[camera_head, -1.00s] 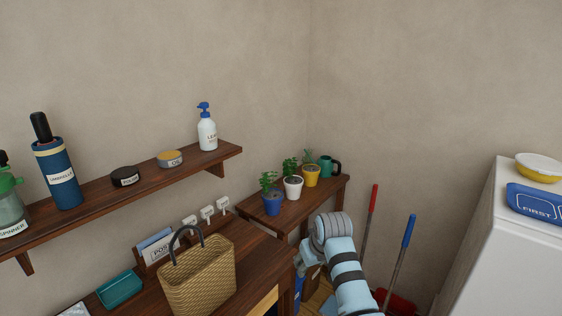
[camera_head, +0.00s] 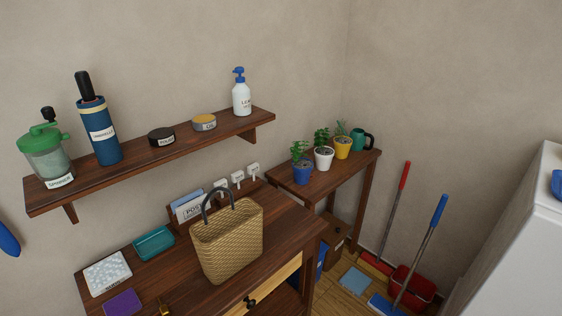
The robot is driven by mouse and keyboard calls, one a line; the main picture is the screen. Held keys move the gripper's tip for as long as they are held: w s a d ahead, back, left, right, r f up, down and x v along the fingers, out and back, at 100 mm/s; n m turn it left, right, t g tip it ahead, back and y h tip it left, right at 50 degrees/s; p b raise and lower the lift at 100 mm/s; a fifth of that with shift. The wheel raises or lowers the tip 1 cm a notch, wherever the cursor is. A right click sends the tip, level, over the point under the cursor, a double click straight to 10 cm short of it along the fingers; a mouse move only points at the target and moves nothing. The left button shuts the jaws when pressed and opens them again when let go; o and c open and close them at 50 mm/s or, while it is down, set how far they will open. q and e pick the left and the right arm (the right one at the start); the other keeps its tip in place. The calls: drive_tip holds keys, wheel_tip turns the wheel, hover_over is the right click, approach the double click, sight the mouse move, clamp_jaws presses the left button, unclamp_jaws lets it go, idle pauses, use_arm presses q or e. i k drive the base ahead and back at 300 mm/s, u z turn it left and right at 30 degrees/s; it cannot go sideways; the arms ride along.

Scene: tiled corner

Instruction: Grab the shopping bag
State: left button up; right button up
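The shopping bag (camera_head: 228,246) is a woven tan basket bag with a dark arched handle (camera_head: 217,200). It stands upright on the brown wooden cabinet (camera_head: 285,235), near its front edge. Nothing is touching the handle. Neither of my grippers shows in the current head view.
Behind the bag are a letter holder (camera_head: 189,207) and white wall hooks (camera_head: 237,178). A teal tray (camera_head: 154,243) and a white box (camera_head: 107,273) lie left of it. A wall shelf (camera_head: 150,157) hangs above. Potted plants stand on a side table (camera_head: 330,177) to the right.

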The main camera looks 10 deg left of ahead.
sight(226, 241)
drive_tip(key=z, duration=1.4)
drive_tip(key=i, duration=1.05)
drive_tip(key=u, duration=1.95)
